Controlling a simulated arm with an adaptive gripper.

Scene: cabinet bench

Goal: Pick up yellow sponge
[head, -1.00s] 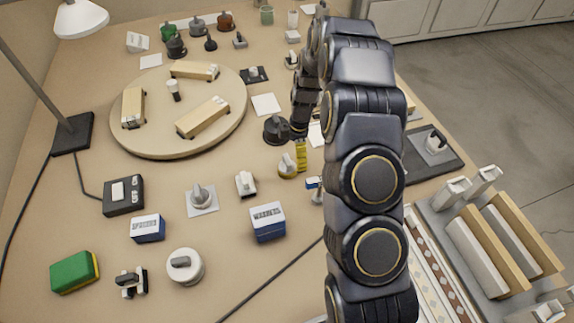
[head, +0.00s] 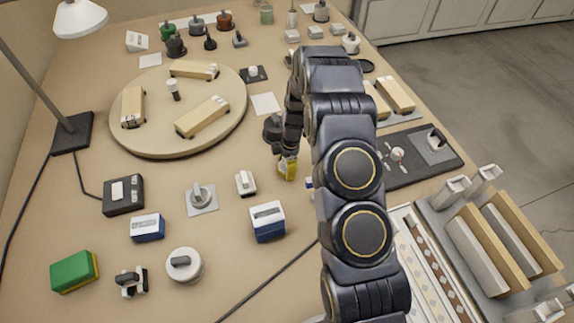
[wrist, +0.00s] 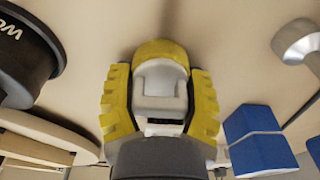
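The sponge (head: 75,271) is a green block with a yellow side, lying on the bench at the lower left of the head view. My gripper (head: 287,165) is far from it, up and to the right near the bench's middle. In the wrist view, the gripper's yellow ribbed fingers (wrist: 160,100) stand apart on both sides of a pale grey knob with a yellow round base (wrist: 160,52). I cannot tell whether they touch the knob. The sponge does not show in the wrist view. In the head view the knob is mostly hidden by the gripper.
A blue-and-white box (head: 267,221), another (head: 147,228) and a round grey knob (head: 185,265) stand between gripper and sponge. A round wooden board (head: 158,143) with wooden blocks lies behind. A dark cylinder (wrist: 28,52) is near the gripper. A lamp base (head: 73,132) stands left.

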